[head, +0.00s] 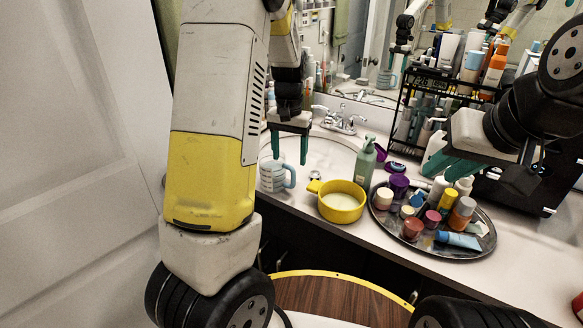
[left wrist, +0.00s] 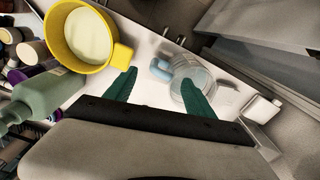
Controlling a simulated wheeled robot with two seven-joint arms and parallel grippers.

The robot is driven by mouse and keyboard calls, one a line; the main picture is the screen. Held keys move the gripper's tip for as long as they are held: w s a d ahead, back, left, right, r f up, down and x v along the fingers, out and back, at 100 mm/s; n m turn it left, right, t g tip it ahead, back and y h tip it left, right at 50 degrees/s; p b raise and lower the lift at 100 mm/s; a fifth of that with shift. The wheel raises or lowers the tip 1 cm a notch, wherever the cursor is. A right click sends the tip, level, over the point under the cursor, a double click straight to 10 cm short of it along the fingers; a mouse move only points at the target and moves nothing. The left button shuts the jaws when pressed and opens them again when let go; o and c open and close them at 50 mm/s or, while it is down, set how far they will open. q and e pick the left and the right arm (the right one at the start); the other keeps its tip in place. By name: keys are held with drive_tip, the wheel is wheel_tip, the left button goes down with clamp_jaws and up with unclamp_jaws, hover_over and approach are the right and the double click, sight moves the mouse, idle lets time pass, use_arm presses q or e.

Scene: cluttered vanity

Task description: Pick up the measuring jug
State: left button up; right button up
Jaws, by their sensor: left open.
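The measuring jug (head: 272,177) is clear with a pale blue handle and stands at the left end of the counter, by the sink. Its handle faces right in the head view. In the left wrist view, the jug (left wrist: 203,76) lies partly behind one finger, with its blue handle towards the gap between the fingers. My left gripper (head: 290,153) is open and empty, pointing down above and slightly behind the jug. It also shows in the left wrist view (left wrist: 159,80). My right gripper (head: 445,165) hangs over the tray at the right; its finger opening is unclear.
A yellow pot (head: 341,205) with pale contents stands right of the jug. A green pump bottle (head: 365,163) is behind it. A round dark tray (head: 470,250) holds several jars and tubes. A black rack (head: 434,82) with bottles stands behind. The sink and faucet (head: 341,119) are behind the jug.

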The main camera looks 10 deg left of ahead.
sight(289, 185)
use_arm(q)
wheel_tip(289, 185, down, 10)
drive_tip(key=shift+f, duration=0.2)
clamp_jaws()
idle(0.5)
